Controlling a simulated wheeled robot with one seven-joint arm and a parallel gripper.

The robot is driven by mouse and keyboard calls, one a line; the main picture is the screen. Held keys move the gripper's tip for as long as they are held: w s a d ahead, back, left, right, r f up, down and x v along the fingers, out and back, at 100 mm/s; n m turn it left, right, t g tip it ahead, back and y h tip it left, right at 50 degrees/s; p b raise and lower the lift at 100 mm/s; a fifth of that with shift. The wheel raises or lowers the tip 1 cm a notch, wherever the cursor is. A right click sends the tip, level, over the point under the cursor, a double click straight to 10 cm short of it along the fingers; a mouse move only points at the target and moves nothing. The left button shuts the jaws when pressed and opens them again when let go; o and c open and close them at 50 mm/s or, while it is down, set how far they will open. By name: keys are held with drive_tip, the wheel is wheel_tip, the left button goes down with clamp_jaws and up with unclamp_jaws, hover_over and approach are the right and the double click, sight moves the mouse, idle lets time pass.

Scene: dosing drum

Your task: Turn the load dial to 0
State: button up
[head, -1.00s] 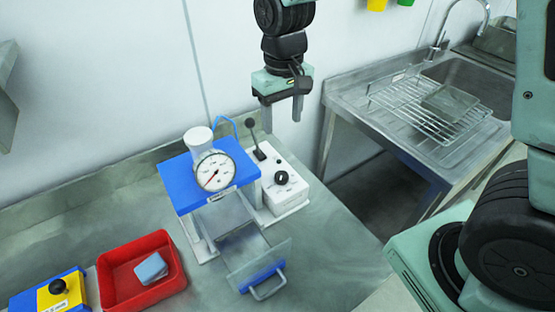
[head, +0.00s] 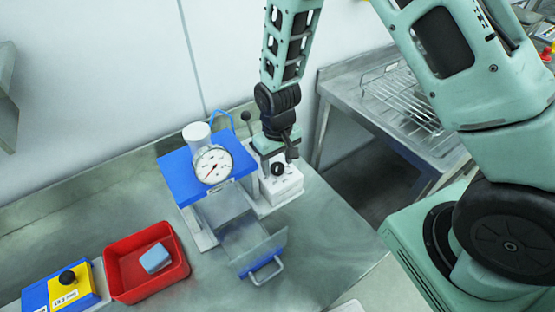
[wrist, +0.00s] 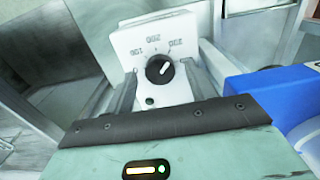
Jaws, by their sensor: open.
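The load dial is a black round knob (head: 278,168) with a white pointer line, on the sloped face of a white control box (head: 287,184). In the wrist view, the knob (wrist: 159,69) has printed numbers in an arc above it, which look like 150, 200 and 250. Its pointer aims up and right, towards the right-hand number. My gripper (wrist: 158,82) is open, its two fingers on either side of the knob with gaps between. In the head view, my gripper (head: 271,160) is just above the box; its fingertips are hard to make out.
A blue-topped machine (head: 172,177) with a round gauge (head: 213,166) stands left of the box. A black-knobbed lever (head: 246,117) stands behind. A drawer handle (head: 266,271) sticks out in front. A red tray (head: 117,247) holds a blue block (head: 156,258). The front right worktop is clear.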

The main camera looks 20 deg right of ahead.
drive_tip(key=shift+f, duration=0.35)
drive_tip(key=c, duration=1)
